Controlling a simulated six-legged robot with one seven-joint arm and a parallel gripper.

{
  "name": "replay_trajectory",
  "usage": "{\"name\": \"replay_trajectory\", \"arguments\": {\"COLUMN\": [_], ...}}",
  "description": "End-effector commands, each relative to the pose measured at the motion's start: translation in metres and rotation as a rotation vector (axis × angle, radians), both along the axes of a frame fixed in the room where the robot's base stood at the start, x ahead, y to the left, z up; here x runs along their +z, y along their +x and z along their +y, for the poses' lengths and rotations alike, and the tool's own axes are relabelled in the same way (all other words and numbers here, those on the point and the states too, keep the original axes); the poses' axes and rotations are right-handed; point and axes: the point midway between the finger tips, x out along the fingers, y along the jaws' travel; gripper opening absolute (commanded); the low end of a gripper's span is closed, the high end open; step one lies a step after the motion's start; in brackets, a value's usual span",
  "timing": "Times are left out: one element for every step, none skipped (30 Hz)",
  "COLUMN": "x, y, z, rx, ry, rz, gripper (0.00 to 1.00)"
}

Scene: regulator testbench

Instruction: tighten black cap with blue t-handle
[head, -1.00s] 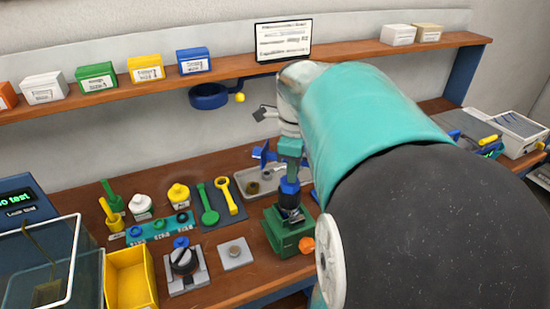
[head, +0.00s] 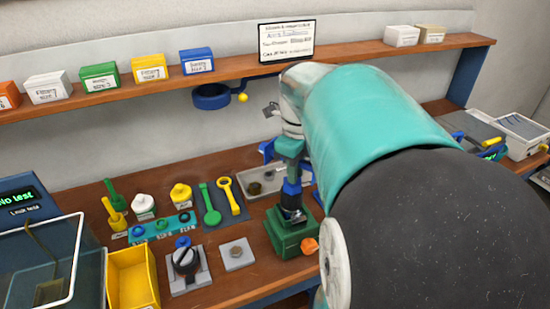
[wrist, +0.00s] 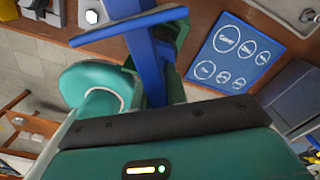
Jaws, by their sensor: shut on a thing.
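My gripper (head: 289,150) is shut on the blue T-handle (wrist: 150,65). In the wrist view the handle's blue crossbar and shaft lie between my teal jaws. In the head view the handle's blue lower end (head: 291,187) points down, just over or on the black cap (head: 292,212). The cap sits on the green fixture (head: 291,238), which has an orange knob (head: 309,246) at its side. My gripper and arm hide part of the handle. I cannot tell whether the handle is seated in the cap.
Left of the green fixture are a grey block (head: 237,254), a grey stand with a black knob (head: 186,262) and a yellow bin (head: 132,276). Green and yellow tools lie on a dark mat (head: 222,220). A grey tray (head: 258,177) stands behind; a shelf (head: 235,66) runs above.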

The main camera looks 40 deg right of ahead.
Motion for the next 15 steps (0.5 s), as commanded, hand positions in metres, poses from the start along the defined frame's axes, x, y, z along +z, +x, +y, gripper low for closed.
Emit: {"name": "replay_trajectory", "arguments": {"x": [0.0006,0.0005,0.0005,0.0004,0.0004,0.0004,0.0003,0.0003,0.0003,0.0003,0.0003,0.0003,0.0003,0.0003,0.0003], "y": [0.0002,0.0002,0.0001,0.0001,0.0000,0.0001,0.0001,0.0000,0.0001,0.0001,0.0001,0.0001,0.0001,0.0001,0.0000], "z": [0.0000,0.0001,0.0003,0.0004,0.0005,0.0008,0.0008,0.0009,0.0008,0.0008,0.0008,0.0008,0.0008,0.0008,0.0009], "rx": [-0.012,-0.029,-0.059,-0.083,-0.104,-0.125,-0.135,-0.140,-0.141,-0.140,-0.140,-0.140,-0.139,-0.141,-0.152], "ry": [-0.001,-0.001,-0.001,-0.001,-0.001,-0.001,-0.001,-0.001,-0.001,-0.001,-0.001,-0.001,-0.001,-0.001,-0.001], "rz": [-0.001,-0.001,-0.001,-0.001,-0.001,-0.001,-0.001,-0.001,-0.001,-0.001,-0.001,-0.001,-0.001,-0.001,-0.001], "gripper": [0.00,0.00,0.00,0.00,0.00,0.00,0.00,0.00,0.00,0.00,0.00,0.00,0.00,0.00,0.00]}}
